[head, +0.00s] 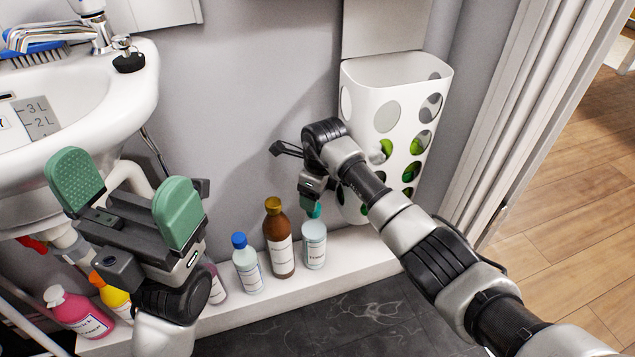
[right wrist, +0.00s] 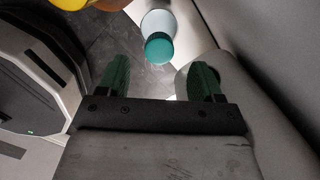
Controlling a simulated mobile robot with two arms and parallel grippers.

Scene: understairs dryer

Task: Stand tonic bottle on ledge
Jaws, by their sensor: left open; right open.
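Several bottles stand on the white ledge (head: 345,262) in the head view. They include a brown bottle (head: 279,240), a blue-capped bottle (head: 246,265) and a pale bottle (head: 314,247) with a teal cap. I cannot read which label says tonic. My right gripper (head: 313,196) is open, just above the pale bottle, partly hidden by its own wrist. In the right wrist view the teal cap (right wrist: 158,48) lies beyond and between the open fingers (right wrist: 160,80), not gripped. My left gripper (head: 124,198) is open and empty, in front of the sink.
The sink (head: 130,95) is at upper left. A pink bottle (head: 75,312) and a yellow bottle (head: 113,297) stand at the ledge's left end. A white holed bin (head: 400,85) is behind my right arm. Dark floor (head: 340,320) lies in front.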

